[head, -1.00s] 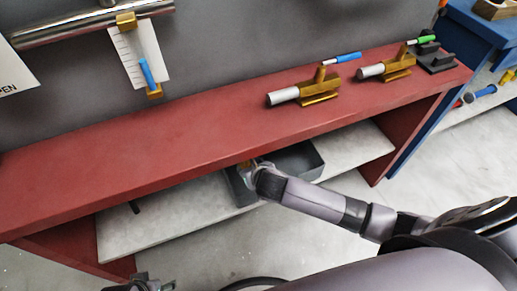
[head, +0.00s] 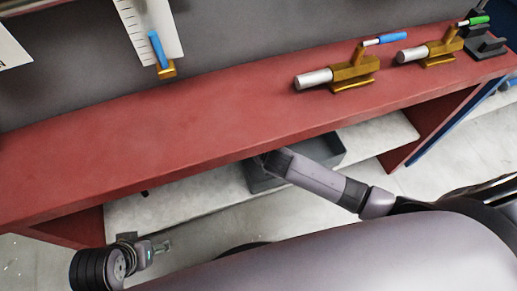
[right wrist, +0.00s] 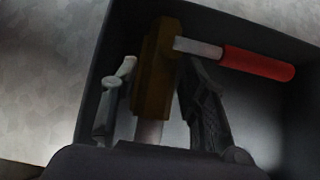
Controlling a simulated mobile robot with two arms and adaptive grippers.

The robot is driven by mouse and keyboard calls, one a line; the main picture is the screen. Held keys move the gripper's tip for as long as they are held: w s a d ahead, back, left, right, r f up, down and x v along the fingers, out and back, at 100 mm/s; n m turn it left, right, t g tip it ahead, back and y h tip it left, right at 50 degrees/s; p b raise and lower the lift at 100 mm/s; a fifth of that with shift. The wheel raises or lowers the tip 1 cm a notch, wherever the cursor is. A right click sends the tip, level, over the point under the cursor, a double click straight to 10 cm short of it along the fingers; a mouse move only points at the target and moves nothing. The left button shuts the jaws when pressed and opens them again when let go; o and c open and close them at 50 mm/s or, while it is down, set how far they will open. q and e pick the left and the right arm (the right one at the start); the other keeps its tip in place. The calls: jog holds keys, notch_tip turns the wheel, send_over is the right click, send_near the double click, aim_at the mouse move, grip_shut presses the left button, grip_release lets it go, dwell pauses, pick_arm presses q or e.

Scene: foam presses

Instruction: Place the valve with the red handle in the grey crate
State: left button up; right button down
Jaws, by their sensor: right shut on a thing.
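The valve with the red handle (right wrist: 258,62) has a brass body (right wrist: 155,75) and shows in the right wrist view between the fingers of my right gripper (right wrist: 160,82). The gripper is shut on the brass body, within the walls of the grey crate (right wrist: 292,135). Whether the valve touches the crate floor is hard to tell. In the head view the grey crate (head: 333,151) stands on the shelf under the red bench, partly hidden by the bench top and my right arm. My left gripper (head: 160,247) is at the lower left, away from the valve; its jaws are unclear.
The red bench top (head: 200,125) overhangs the pale shelf (head: 385,138). Two brass valves with a blue handle (head: 393,38) and a green handle (head: 480,20) stand on it at right. The bench's left part is clear.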

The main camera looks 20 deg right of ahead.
notch_tip(320, 180, down, 4)
jog(key=shift+w+r+b, duration=0.1)
jog(key=shift+r+b, duration=0.05)
jog(key=shift+b, duration=0.75)
jog(key=shift+r, duration=0.1)
jog(key=c, duration=0.9)
grip_release()
jog(key=shift+f, duration=0.2)
jog(key=shift+c, duration=0.2)
jog(key=shift+r, duration=0.15)
